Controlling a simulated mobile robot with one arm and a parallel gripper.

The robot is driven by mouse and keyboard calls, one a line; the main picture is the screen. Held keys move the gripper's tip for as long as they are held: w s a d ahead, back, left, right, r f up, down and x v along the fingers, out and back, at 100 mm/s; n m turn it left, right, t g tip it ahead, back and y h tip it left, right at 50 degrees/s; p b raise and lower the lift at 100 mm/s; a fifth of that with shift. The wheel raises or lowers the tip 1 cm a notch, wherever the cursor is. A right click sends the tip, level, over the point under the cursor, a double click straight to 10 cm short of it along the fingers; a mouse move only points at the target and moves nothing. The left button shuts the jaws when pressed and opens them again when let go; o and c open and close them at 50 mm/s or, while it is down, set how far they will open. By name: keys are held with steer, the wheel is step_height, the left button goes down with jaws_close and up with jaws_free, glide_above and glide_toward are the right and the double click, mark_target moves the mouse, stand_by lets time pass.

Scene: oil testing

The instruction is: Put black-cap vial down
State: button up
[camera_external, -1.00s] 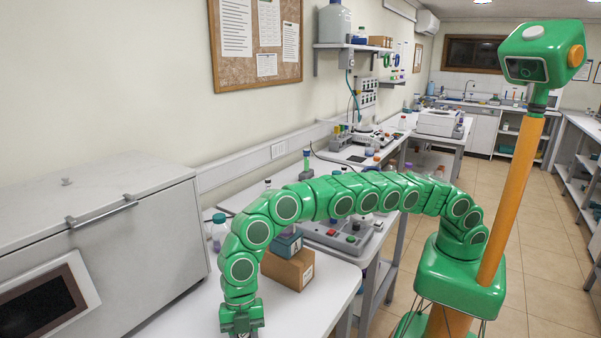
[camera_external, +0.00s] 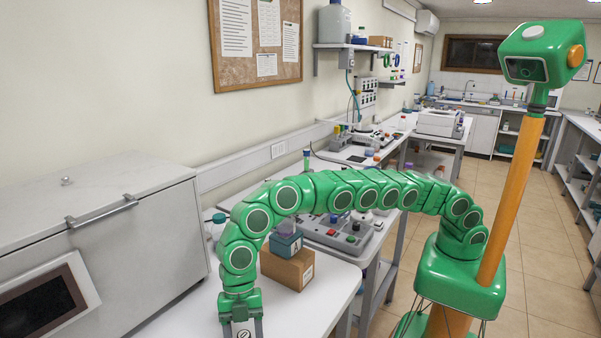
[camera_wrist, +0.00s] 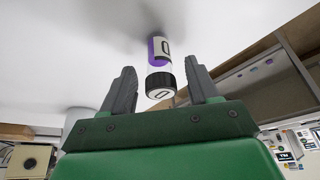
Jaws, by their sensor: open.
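The black-cap vial (camera_wrist: 160,68) has purple contents, a white label and a black cap with a pale marked top. In the wrist view its far end meets the white table top (camera_wrist: 70,40) with a dark shadow there, so it appears to stand on it. Its capped end points toward my gripper (camera_wrist: 162,86). The two dark fingers are spread on either side of the cap, with gaps showing, and hold nothing. In the external view my gripper (camera_external: 241,328) points down at the bottom edge. A pale patch with a round mark shows between its fingers; I cannot tell what it is.
A brown box (camera_external: 288,269) with a blue rack (camera_external: 286,246) on top stands right of my gripper. A grey control unit (camera_external: 345,236) is behind it. A large grey cabinet (camera_external: 105,260) stands at left. The white table (camera_external: 325,305) is clear in front of the box.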

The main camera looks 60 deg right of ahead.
steer(key=v, duration=0.9)
steer(key=shift+r, duration=0.3)
steer(key=shift+o, duration=0.2)
steer(key=shift+w+d, duration=0.15)
